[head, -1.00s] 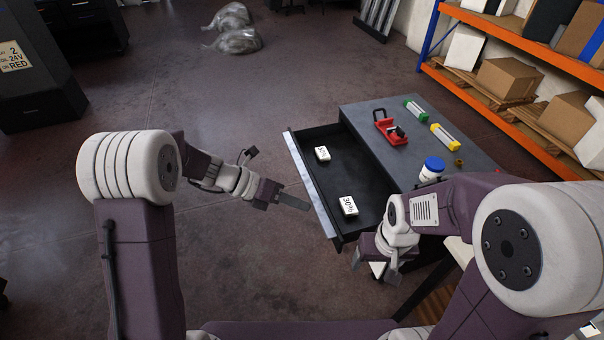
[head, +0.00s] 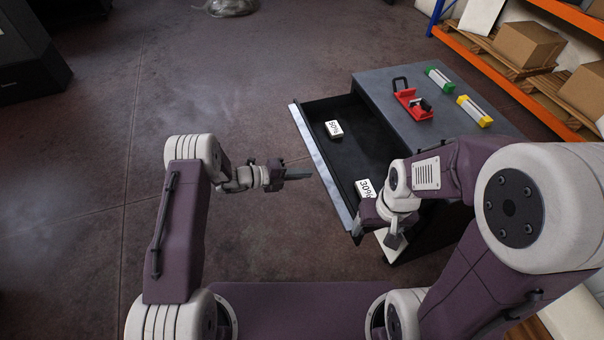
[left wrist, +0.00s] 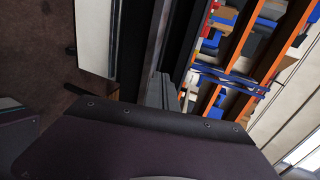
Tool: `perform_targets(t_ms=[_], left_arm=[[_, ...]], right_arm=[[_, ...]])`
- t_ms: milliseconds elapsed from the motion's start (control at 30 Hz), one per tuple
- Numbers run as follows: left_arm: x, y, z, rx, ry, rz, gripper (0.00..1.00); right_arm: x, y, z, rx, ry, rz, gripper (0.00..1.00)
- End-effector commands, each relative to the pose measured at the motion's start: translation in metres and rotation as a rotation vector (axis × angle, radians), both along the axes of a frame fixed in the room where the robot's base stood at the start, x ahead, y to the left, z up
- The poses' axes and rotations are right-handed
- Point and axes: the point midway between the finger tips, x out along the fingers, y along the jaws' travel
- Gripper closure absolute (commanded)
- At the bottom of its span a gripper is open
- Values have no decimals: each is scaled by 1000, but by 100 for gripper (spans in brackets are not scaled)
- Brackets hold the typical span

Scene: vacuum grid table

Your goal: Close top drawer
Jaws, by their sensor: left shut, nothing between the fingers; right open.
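The top drawer (head: 350,125) is pulled out of the grey cabinet (head: 378,80), with its pale metal front (head: 324,170) facing left. Two white labelled blocks lie inside: one marked 50% (head: 334,129) towards the back and one marked 30% (head: 364,189) towards the near side. My left gripper (head: 305,175) is shut and empty, its fingertips pointing right, just left of the drawer front; contact cannot be told.
A red clamp-like tool (head: 412,103), a green-ended piece (head: 439,79) and a yellow-ended piece (head: 474,110) lie on the cabinet top. Orange shelving (head: 500,84) with boxes stands at the right. The floor left of the drawer is clear.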

Motion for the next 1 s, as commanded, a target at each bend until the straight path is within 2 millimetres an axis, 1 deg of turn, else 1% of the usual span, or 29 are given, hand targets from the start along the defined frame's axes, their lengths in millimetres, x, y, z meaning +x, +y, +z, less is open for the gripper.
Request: perform_targets(t_ms=[33, 133, 233, 333, 467, 833, 933, 1000], left_arm=[[2, -11, -5, 1, 1, -4, 100], [8, -28, -10, 0, -1, -4, 100], [12, -42, -15, 1, 0, -3, 100], [16, -51, -17, 0, -1, -1, 100], [18, -56, -19, 0, 0, -1, 100], [18, -57, -19, 1, 0, 0, 100], [20, -63, -20, 1, 0, -1, 100], [22, -70, -21, 1, -2, -4, 100]], right_arm=[[0, 0, -3, 0, 0, 0, 28], [0, 0, -5, 0, 0, 0, 28], [0, 0, -7, 0, 0, 0, 28], [0, 0, -8, 0, 0, 0, 28], [0, 0, -8, 0, 0, 0, 28], [0, 0, -9, 0, 0, 0, 28], [0, 0, -13, 0, 0, 0, 28], [0, 0, -17, 0, 0, 0, 28]])
